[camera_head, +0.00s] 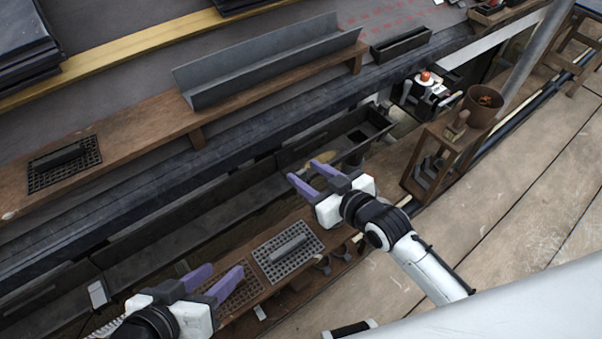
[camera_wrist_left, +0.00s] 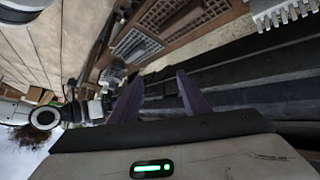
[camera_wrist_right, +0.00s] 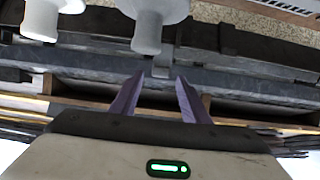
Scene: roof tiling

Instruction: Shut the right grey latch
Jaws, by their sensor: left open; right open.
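My right gripper (camera_head: 302,171) is open and empty beside the dark gutter, its purple fingers pointing left toward it. In the right wrist view the open fingers (camera_wrist_right: 160,76) face a small grey block (camera_wrist_right: 161,62) on the gutter edge, apart from it; it may be a latch, but I cannot tell whether it is open or shut. My left gripper (camera_head: 227,267) is open and empty near the lower plank; it also shows in the left wrist view (camera_wrist_left: 160,74). A light grey plate (camera_head: 98,293) sits on the gutter's left part. I cannot clearly identify the right grey latch.
A grey grate with a handle (camera_head: 288,252) lies between my grippers. A long grey channel (camera_head: 270,65) and another grate (camera_head: 65,163) lie on the upper plank. A brown bucket (camera_head: 482,105) stands on a wooden stand at right. The boarded floor at right is mostly clear.

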